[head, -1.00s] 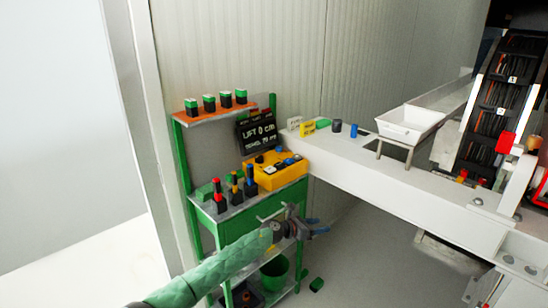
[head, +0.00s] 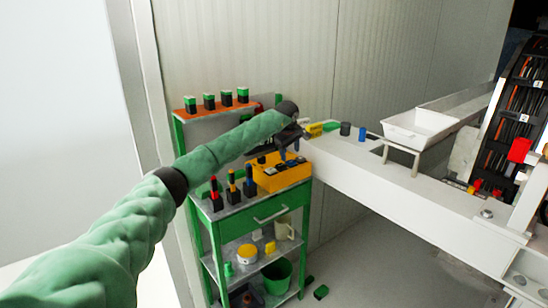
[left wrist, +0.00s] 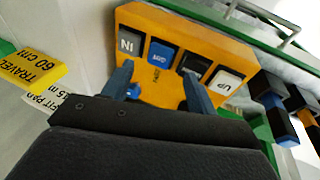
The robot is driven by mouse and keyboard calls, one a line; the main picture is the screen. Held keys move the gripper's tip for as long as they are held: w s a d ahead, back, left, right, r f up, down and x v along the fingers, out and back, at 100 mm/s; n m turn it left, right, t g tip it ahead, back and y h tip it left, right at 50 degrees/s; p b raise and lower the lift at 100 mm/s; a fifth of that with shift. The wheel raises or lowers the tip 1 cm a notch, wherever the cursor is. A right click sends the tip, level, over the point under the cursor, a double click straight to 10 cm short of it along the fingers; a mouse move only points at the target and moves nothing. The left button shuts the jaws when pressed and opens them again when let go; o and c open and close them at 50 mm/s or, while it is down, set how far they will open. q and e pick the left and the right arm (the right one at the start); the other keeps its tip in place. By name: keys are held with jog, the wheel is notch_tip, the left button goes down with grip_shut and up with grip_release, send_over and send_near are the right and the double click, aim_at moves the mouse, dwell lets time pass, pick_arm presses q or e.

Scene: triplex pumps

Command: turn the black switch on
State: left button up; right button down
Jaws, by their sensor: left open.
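The yellow control box (head: 285,178) sits on the top of the green cart. In the left wrist view the box (left wrist: 140,16) carries a row of switches: a grey one marked IN, a blue one, the black switch (left wrist: 196,62) and a white one marked UP. My left gripper (head: 290,150) is over the box, pointing down. In the left wrist view its two blue fingers (left wrist: 160,88) are apart with nothing between them. One fingertip is close to the near edge of the black switch; I cannot tell whether they touch. My right gripper is not in view.
The green cart (head: 260,208) holds several dark bottles (head: 233,188) left of the box and more on its upper shelf (head: 222,112).

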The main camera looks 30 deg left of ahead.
aim_at(262, 158)
pick_arm(q)
jog(key=s+a+r+g+y, duration=0.2)
jog(key=s+a+r+y, duration=0.1)
jog(key=a, duration=0.6)
jog(key=shift+m, duration=0.3)
jog(key=x, duration=0.2)
jog(key=p+x, duration=0.1)
jog(key=x, duration=0.2)
jog(key=p+x, duration=0.1)
jog(key=x, duration=0.1)
jog(key=shift+s+a+f, duration=0.2)
jog(key=shift+a, duration=0.2)
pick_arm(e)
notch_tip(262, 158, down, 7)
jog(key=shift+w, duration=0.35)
pick_arm(q)
jog(key=c, duration=1)
